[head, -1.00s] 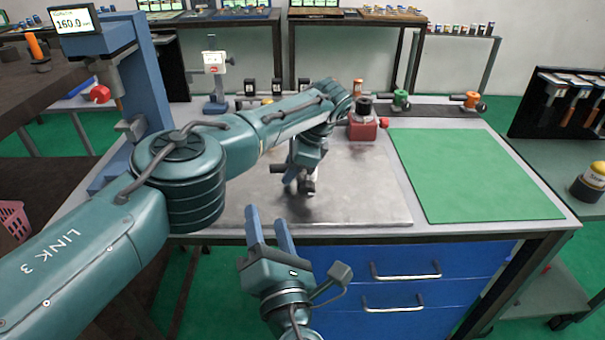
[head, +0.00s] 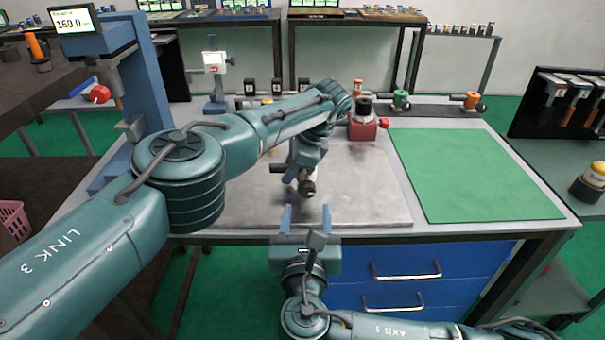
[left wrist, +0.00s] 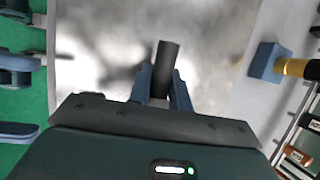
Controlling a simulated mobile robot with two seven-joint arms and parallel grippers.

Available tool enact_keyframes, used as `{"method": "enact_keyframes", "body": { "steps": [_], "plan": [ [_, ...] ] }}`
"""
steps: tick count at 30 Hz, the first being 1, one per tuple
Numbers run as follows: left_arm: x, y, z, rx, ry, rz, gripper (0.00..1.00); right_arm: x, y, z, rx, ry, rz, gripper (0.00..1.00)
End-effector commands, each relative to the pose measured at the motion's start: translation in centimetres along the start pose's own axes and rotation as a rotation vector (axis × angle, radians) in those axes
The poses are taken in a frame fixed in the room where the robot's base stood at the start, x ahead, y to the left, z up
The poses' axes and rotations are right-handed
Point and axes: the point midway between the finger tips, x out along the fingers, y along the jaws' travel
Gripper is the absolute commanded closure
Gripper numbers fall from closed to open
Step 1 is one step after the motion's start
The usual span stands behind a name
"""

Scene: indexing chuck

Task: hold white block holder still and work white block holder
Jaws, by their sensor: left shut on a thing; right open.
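My left gripper (head: 304,178) is low over the grey plate, shut on a dark round bar (left wrist: 168,58). The bar seems to be part of the white block holder; no white block shows clearly, and my left wrist and fingers hide most of what is held. In the left wrist view the bar stands between the two blue fingers (left wrist: 161,82). My right gripper (head: 306,212) is open and empty, at the front edge of the bench. Its fingers point toward the held thing, a short way in front of it.
The grey plate (head: 370,195) is mostly clear. A green mat (head: 475,175) lies to its right, empty. A red fixture with a dark top (head: 364,128) stands behind the plate. A blue press (head: 150,85) stands at the left. Blue drawers (head: 410,270) are below the bench.

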Motion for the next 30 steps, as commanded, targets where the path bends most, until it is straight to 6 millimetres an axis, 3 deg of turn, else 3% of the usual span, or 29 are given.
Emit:
{"method": "enact_keyframes", "body": {
  "steps": [9, 15, 30],
  "plan": [
    [0.1, 0.1, -0.1, 0.001, 0.001, 0.002, 1.0, 4.8, 0.0, 0.1, 0.001, -0.003, -0.002, 0.48],
    [0.1, 0.1, -0.1, 0.001, 0.001, 0.002, 1.0, 6.9, 0.0, 0.1, 0.002, -0.002, 0.0, 0.48],
    [0.1, 0.1, -0.1, 0.001, 0.001, 0.002, 1.0, 7.8, 0.0, 0.0, 0.003, 0.0, 0.0, 0.51]
  ]
}}
